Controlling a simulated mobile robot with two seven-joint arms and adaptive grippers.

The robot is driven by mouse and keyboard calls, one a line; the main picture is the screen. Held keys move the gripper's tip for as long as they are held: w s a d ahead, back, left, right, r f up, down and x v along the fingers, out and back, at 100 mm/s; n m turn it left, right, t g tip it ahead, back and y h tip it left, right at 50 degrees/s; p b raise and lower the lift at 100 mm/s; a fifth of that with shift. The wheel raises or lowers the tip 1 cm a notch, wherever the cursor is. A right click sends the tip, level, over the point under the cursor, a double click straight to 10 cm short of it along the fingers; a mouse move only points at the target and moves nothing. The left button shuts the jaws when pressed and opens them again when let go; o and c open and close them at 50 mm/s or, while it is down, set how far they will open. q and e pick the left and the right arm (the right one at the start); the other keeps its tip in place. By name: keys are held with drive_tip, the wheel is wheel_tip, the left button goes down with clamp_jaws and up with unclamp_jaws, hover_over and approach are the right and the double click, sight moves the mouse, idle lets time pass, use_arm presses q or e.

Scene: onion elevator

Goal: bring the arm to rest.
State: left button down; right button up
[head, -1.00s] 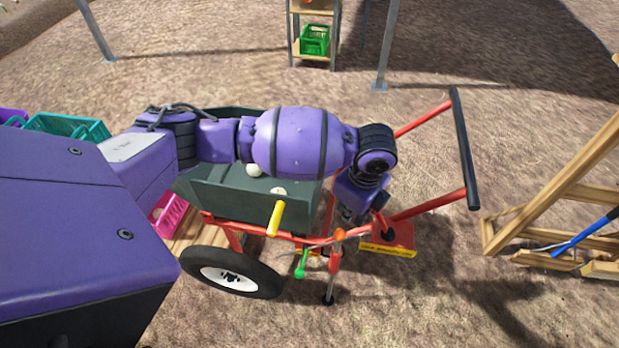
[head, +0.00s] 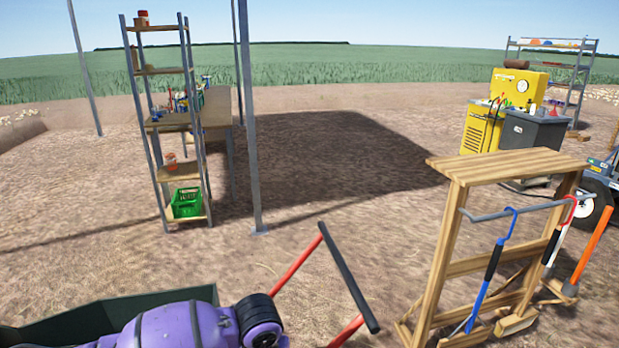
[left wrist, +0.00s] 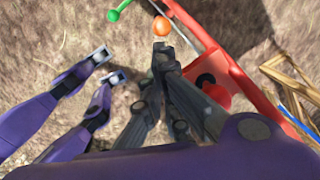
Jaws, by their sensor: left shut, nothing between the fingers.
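My left arm (head: 190,325) shows at the bottom left of the head view, purple with a black joint, over the dark green cart tub. Its gripper is below the frame there. In the left wrist view my left gripper (left wrist: 161,58) has its dark fingers together and empty, pointing at the ground beside the red cart frame (left wrist: 230,62). An orange knob (left wrist: 162,27) shows just past the fingertips; whether they touch it cannot be told. My right gripper is not in view.
The cart's green tub (head: 72,322) and black handle bar (head: 348,278) are close by. A wooden tool rack (head: 450,240) with long-handled tools stands at right. A shelf (head: 172,126) with a green crate (head: 187,203) stands at back left. Bare ground lies between.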

use_arm(q)
drive_tip(key=s+d+f+n+t+h+p, duration=0.25)
drive_tip(key=s+d+f+n+h, duration=0.35)
drive_tip(key=s+d+f+n, duration=0.3)
drive_tip(key=s+a+f+n+t+y, duration=0.1)
drive_tip(key=s+a+n+t+y, duration=0.1)
drive_tip(key=s+a+n, duration=0.3)
drive_tip(key=s+a+f+n+t+y, duration=0.2)
drive_tip(key=s+a+n, duration=0.4)
drive_tip(key=s+a, duration=0.5)
drive_tip(key=shift+s+a+f+t+y, duration=0.2)
drive_tip(key=shift+a+t+y, duration=0.4)
drive_tip(key=shift+a+t, duration=0.45)
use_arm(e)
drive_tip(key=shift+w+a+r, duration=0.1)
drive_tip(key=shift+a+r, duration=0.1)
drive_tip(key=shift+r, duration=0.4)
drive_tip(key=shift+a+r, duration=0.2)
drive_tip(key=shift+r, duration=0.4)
use_arm(q)
drive_tip(key=shift+a, duration=0.15)
